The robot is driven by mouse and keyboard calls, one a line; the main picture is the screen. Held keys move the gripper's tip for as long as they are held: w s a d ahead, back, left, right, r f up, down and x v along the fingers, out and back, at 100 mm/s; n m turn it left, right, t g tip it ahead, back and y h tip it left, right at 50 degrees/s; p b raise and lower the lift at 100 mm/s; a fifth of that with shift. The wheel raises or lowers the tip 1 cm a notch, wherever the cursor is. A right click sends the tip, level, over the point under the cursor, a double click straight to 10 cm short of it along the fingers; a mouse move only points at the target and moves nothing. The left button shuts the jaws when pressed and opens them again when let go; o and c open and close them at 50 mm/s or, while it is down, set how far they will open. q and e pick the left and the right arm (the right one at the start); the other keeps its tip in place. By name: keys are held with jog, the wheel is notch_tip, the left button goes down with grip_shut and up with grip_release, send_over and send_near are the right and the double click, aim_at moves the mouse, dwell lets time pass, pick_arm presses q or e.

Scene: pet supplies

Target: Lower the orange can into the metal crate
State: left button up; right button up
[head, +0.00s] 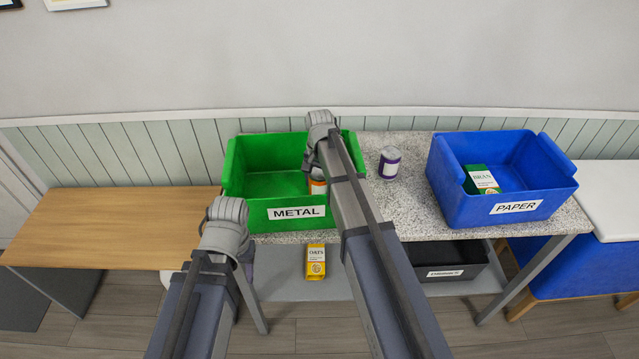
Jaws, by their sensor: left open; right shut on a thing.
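The metal crate (234,188) is a green bin with a METAL label on its front, standing on the speckled table. The orange can (317,187) shows as a small orange and white patch at the crate's right side, just beside my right arm. My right gripper (317,173) is shut on the can; its fingers are mostly hidden by its own wrist. Whether the can touches the crate floor cannot be told. My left gripper (229,232) is open and in front of the crate's front left corner; its fingertips are largely hidden.
A purple and white can (389,162) stands on the table (405,200) right of the crate. A blue PAPER bin (530,207) holds a green and white box (482,180). Below are a yellow oats box (315,262) and a dark bin (450,262). A wooden table (120,225) is at left.

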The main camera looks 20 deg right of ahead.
aim_at(319, 173)
jog(key=shift+f+b, duration=0.35)
jog(key=shift+f, duration=0.1)
jog(key=o, duration=1.2)
jog(key=shift+r, duration=0.1)
notch_tip(319, 173, up, 8)
jog(key=p, duration=0.8)
